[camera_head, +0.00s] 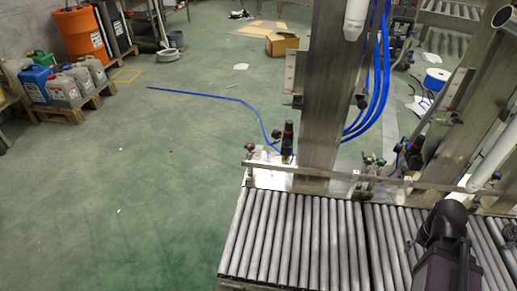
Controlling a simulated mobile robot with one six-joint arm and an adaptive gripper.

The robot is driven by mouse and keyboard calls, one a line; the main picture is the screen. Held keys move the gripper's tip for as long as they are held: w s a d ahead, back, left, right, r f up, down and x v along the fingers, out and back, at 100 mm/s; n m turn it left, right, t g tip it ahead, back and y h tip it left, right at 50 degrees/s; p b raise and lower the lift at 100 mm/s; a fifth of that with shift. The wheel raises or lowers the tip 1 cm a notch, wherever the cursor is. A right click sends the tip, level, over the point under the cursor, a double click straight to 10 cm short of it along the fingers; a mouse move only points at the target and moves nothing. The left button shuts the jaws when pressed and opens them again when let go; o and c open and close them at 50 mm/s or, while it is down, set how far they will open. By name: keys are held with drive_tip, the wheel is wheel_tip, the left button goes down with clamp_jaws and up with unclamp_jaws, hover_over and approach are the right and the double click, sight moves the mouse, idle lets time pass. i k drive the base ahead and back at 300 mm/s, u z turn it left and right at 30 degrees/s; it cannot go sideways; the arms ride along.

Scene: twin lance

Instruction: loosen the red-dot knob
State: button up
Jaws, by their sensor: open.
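The task's red-dot knob cannot be told apart for certain at this size. A black upright fitting (287,141) with a small reddish mark near its top stands left of the foot of the steel column. A small fitting with a reddish spot (249,147) sits further left on the same base. More small dark fittings with reddish and green spots (372,160) sit right of the column. I cannot make out which way any knob is turned. My gripper is not seen in this view.
A steel column (326,85) with blue hoses (382,70) rises behind the roller conveyor (300,238). A flat rail (310,172) runs along the conveyor's back edge. A blue hose (205,96) lies on the floor. The green floor (130,190) at left is mostly clear.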

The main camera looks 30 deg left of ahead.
sight(250, 146)
drive_tip(key=z, duration=0.05)
drive_tip(key=k, duration=1.75)
drive_tip(key=u, duration=0.7)
drive_tip(key=i, duration=1.6)
drive_tip(key=u, duration=0.05)
